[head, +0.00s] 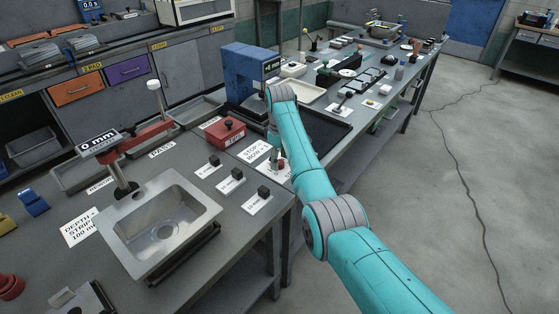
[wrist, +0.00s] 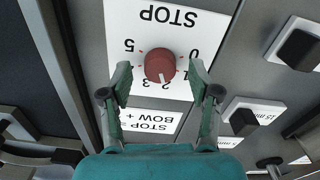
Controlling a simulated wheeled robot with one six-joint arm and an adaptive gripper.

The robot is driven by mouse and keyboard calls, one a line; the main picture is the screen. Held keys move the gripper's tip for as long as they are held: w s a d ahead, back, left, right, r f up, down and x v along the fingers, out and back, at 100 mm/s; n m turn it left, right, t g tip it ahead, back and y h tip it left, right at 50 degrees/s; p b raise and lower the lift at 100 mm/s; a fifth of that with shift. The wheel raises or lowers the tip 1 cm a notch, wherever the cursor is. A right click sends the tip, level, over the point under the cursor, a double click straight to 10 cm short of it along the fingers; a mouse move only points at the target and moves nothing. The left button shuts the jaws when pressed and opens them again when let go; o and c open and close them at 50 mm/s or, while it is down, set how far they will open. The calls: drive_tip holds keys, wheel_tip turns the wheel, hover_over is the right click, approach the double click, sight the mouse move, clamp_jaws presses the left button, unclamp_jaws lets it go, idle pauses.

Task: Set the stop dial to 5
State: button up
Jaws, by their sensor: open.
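The stop dial is a red round knob (wrist: 160,65) on a white plate (wrist: 215,28) marked STOP, seen upside down in the wrist view. The 5 is left of the knob and the 0 is right of it. The knob's white pointer mark faces the bottom of the picture, around the 2 and 3, not the 5. My gripper (wrist: 160,73) is open, with one finger on each side of the knob. A gap shows on both sides; I cannot tell the fingertips' height over the plate. The head view shows the red knob (head: 281,165) small, beside my arm.
A STOP = BOW label (wrist: 150,121) lies beside the plate. Black-knobbed blocks (wrist: 243,122) on white plates stand nearby. The head view shows a red box (head: 225,133), a blue machine (head: 246,72) and a steel sink (head: 165,225) on the bench.

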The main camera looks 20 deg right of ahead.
drive_tip(key=shift+f, duration=0.45)
drive_tip(key=shift+c, duration=0.3)
drive_tip(key=c, duration=1.1)
